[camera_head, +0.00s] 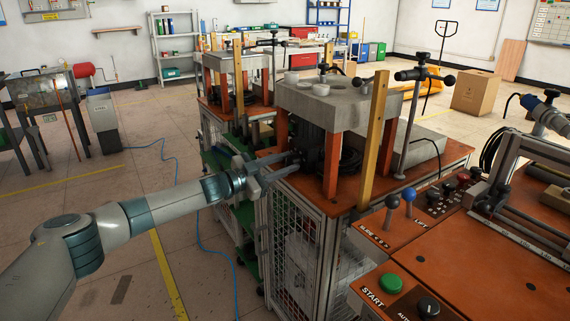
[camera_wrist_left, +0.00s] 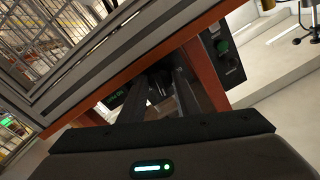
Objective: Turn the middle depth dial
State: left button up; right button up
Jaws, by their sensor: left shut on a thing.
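My left gripper (camera_head: 290,164) reaches in from the left, low under the grey slab of the middle heater station. Its fingers point at dark parts between the orange legs. In the left wrist view, the left gripper (camera_wrist_left: 160,98) has both fingers around a dark, knob-like depth dial (camera_wrist_left: 159,80), shut on it. The dial is mostly hidden by the fingers and shadow, and I cannot tell its setting. A black panel with small green lettering (camera_wrist_left: 117,98) lies beside the fingers. My right gripper is in neither view.
Orange legs (camera_head: 332,165) and a wooden post (camera_head: 375,135) stand close to the gripper. The grey slab (camera_head: 335,108) is above it. A mesh cabinet (camera_head: 300,245) is below. The control desk (camera_head: 470,260) with levers and a green start button (camera_head: 391,284) is at right.

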pick_arm(q)
jog(key=o, duration=1)
jog(key=shift+o, duration=0.2)
jog(key=shift+a, duration=0.1)
jog(key=v, duration=1.7)
jog(key=shift+s, duration=0.15)
jog(key=shift+c, duration=0.5)
